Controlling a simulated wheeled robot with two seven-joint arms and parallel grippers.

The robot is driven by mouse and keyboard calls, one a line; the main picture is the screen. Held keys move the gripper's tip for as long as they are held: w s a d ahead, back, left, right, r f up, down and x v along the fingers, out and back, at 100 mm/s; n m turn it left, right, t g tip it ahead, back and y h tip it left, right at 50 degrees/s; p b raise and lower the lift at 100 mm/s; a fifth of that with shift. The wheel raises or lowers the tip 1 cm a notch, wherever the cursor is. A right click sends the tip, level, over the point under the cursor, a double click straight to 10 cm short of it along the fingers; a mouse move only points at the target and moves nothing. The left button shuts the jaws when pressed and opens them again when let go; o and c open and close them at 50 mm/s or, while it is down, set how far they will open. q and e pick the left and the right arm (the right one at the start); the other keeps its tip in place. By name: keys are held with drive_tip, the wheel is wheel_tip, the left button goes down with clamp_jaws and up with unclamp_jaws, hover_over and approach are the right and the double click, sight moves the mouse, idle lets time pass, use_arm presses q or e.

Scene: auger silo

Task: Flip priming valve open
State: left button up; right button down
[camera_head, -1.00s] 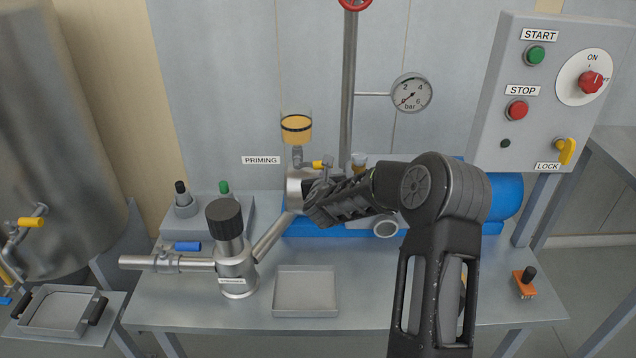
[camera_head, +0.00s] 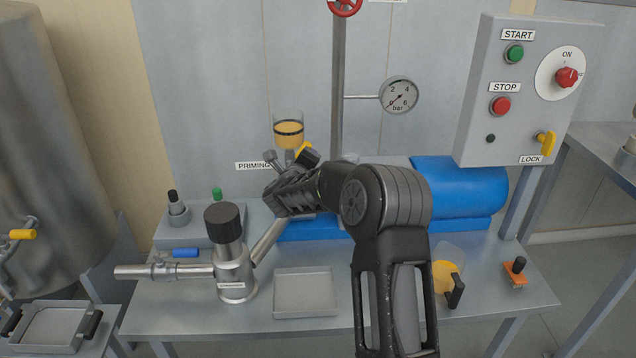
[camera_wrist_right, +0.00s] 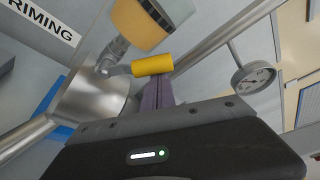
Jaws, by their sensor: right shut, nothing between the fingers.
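The priming valve's yellow handle (camera_head: 304,148) shows just below the amber-filled priming cup (camera_head: 289,131), partly covered by my right gripper. In the right wrist view the yellow handle sleeve (camera_wrist_right: 152,65) lies across the picture, below the cup (camera_wrist_right: 150,20) and its metal stem. My right gripper (camera_wrist_right: 160,82) is shut and empty, its fingertips at the sleeve's near edge. Whether they touch it cannot be told. In the head view my right arm hides part of the pump and the valve body. My left gripper is not in view.
The PRIMING label (camera_head: 252,166) is left of the valve. A vertical pipe (camera_head: 337,100) and pressure gauge (camera_head: 398,95) stand close on the right. A capped metal fitting (camera_head: 232,265), an empty tray (camera_head: 305,292) and a yellow-filled jug (camera_head: 443,275) are on the bench. The control panel (camera_head: 520,120) is at right.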

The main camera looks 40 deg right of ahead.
sight(301, 148)
drive_tip(key=n, duration=0.1)
drive_tip(key=w+a+r+n+h+b, duration=0.1)
drive_tip(key=n, duration=0.1)
drive_tip(key=w+a+n+b, duration=0.1)
drive_tip(key=shift+a+r+h, duration=0.25)
drive_tip(key=shift+r+h, duration=0.05)
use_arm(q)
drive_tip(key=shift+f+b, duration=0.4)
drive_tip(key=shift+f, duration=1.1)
use_arm(e)
drive_tip(key=shift+w+a+r, duration=0.25)
drive_tip(key=shift+a, duration=0.2)
